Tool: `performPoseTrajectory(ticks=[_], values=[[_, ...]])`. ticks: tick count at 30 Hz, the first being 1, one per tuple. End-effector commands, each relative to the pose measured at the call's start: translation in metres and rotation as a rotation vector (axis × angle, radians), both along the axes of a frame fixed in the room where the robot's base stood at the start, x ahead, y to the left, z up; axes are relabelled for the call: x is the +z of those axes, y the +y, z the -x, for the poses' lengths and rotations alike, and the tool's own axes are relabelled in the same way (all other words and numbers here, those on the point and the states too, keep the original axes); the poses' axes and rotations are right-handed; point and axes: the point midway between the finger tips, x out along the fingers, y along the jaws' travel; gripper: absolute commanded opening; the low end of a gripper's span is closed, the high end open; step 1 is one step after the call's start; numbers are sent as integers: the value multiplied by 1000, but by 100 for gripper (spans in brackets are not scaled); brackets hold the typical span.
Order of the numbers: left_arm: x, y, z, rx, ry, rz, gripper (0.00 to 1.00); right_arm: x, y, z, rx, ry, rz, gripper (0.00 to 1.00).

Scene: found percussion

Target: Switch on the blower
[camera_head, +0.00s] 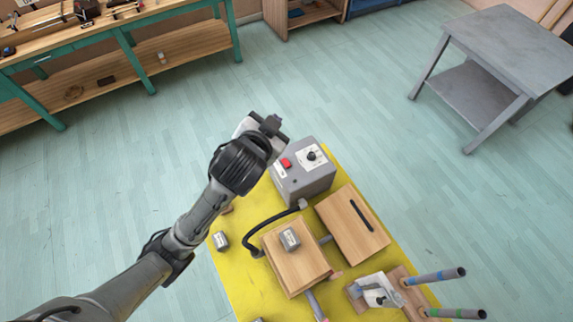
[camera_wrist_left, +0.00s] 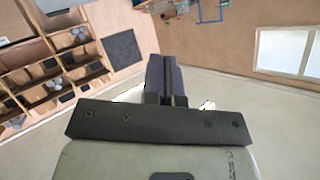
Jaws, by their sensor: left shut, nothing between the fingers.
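The blower (camera_head: 310,185) is a grey box on the far end of the yellow table top (camera_head: 237,275). Its sloping top carries a red rocker switch (camera_head: 286,163) and a black knob on a white dial plate (camera_head: 311,155). A black hose (camera_head: 276,218) runs from it toward a wooden box (camera_head: 290,268). My left gripper (camera_head: 271,124) is just left of and beyond the blower in the head view, apart from the switch. In the left wrist view its fingers (camera_wrist_left: 167,75) are together and empty, pointing at the far room. The blower is not in that view. My right gripper is not seen.
A grey metal weight (camera_head: 290,239) sits on the wooden box, and another (camera_head: 221,241) lies on the yellow top. A wooden board with a black slot (camera_head: 345,230) is beside them. Blue- and green-ended tubes (camera_head: 435,276) stick out at right. A grey side table (camera_head: 515,50) stands apart.

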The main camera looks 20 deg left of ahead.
Motion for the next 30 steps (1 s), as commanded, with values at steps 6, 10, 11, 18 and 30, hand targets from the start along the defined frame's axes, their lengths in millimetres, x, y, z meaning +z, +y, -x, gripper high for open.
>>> performPoseTrajectory(ticks=[6,10,11,18,30], values=[[39,-14,-51,-3,-238,-116,0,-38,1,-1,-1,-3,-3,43],[67,-24,-76,-5,-390,-195,0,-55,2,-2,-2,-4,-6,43],[74,-27,-81,-7,-428,-216,0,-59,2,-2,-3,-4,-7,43],[126,-58,-125,-75,-802,-449,0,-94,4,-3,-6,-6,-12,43],[109,-128,-168,-578,-1152,-885,0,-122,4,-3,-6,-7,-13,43]])
